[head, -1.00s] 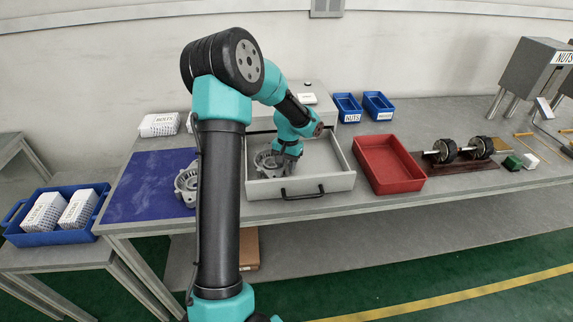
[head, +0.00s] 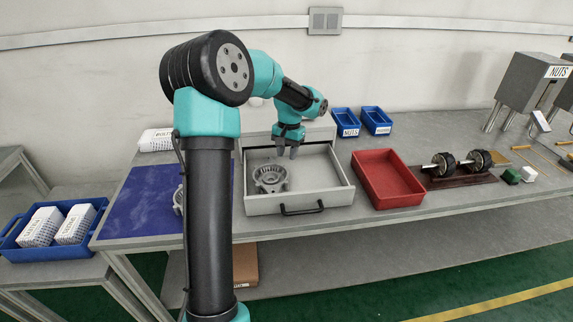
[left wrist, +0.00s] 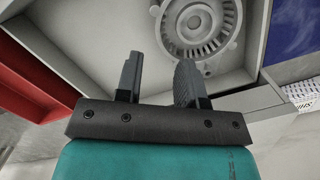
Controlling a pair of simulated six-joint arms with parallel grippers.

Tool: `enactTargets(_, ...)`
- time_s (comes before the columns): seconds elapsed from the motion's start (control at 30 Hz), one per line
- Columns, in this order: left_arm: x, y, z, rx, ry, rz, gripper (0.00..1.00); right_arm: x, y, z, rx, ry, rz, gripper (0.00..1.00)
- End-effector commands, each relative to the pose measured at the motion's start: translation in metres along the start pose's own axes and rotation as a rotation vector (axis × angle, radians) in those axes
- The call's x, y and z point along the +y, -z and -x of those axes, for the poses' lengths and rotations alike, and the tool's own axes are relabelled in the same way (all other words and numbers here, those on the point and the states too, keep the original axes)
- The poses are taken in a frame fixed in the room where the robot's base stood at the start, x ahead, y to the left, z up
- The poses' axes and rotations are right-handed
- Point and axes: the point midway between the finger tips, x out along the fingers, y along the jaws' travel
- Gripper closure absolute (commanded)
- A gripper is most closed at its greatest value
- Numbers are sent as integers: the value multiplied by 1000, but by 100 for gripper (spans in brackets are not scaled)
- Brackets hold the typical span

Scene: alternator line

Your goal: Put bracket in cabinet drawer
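A grey round metal bracket (head: 270,178) lies in the left part of the open cabinet drawer (head: 318,203). It also shows in the left wrist view (left wrist: 205,30), beyond my fingers. My left gripper (head: 287,155) is above the back part of the drawer, behind and to the right of the bracket and apart from it. In the left wrist view its two fingers (left wrist: 158,66) stand apart with nothing between them. A second grey bracket (head: 178,200) lies on the blue mat (head: 145,200), mostly hidden by my left arm. My right gripper is not in view.
A red tray (head: 390,185) stands close to the drawer's right side. Blue bins (head: 346,122) stand behind it. Axle-like parts (head: 460,166) lie on a dark stand further right. A blue crate with white boxes (head: 50,230) is at the left. The drawer's right half is clear.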

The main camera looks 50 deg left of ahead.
Motion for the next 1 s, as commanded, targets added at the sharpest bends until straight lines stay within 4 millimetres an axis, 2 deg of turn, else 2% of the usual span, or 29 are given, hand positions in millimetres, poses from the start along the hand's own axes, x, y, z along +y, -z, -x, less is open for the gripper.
enactTargets(0.2,1,0,13,0,-1,-1,65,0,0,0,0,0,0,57)
enactTargets(0.83,1,0,13,0,-1,-1,65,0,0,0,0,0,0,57)
enactTargets(0.93,7,4,13,7,-5,-7,65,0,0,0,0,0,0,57)
enactTargets(1.0,20,12,14,21,-13,-18,65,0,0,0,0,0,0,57)
